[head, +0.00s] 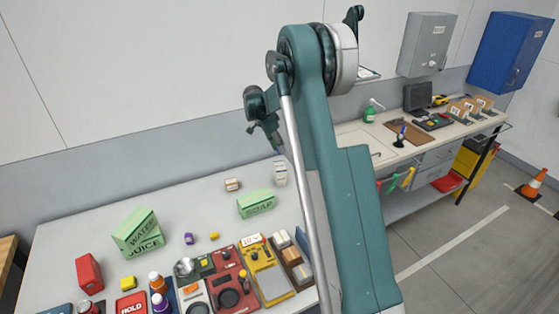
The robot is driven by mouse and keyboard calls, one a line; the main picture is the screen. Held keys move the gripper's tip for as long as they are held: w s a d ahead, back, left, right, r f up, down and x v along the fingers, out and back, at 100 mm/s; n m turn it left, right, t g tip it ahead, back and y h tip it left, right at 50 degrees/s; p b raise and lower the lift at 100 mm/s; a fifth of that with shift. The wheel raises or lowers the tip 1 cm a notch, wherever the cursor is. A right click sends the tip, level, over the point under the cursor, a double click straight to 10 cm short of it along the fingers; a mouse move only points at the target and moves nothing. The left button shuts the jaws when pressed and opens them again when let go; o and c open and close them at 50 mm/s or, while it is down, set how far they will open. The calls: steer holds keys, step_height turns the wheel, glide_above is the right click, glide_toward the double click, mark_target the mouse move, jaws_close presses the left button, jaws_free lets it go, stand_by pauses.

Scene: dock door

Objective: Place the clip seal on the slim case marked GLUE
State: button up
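My gripper (272,136) is raised high above the table, at the left of my arm. It is small and seen from the side, so its opening cannot be made out, and I see nothing clearly held in it. Green slim cases lie on the table: one marked WATER (137,227) rests tilted on one marked JUICE (148,243), and one marked SOAP (256,204) lies apart to the right. I can read no case marked GLUE. A small purple piece (188,239) and a small yellow piece (214,236) lie between the cases; I cannot tell whether either is a clip seal.
The grey table (85,222) is crowded along its front with a red box (89,274), bottles, a red device (234,290) and a yellow device (265,273). Small pale blocks (232,185) stand behind SOAP. My arm hides the table's right part. A workbench (436,133) stands at right.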

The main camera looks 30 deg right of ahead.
mark_target(279, 152)
steer(key=shift+f, duration=1.6)
steer(key=shift+f, duration=0.1)
steer(key=shift+f+p, duration=0.3)
steer(key=shift+f, duration=1.5)
steer(key=shift+f, duration=0.15)
steer(key=o, duration=0.6)
steer(key=shift+o, duration=0.3)
steer(key=v, duration=1.2)
steer(key=shift+b, duration=0.4)
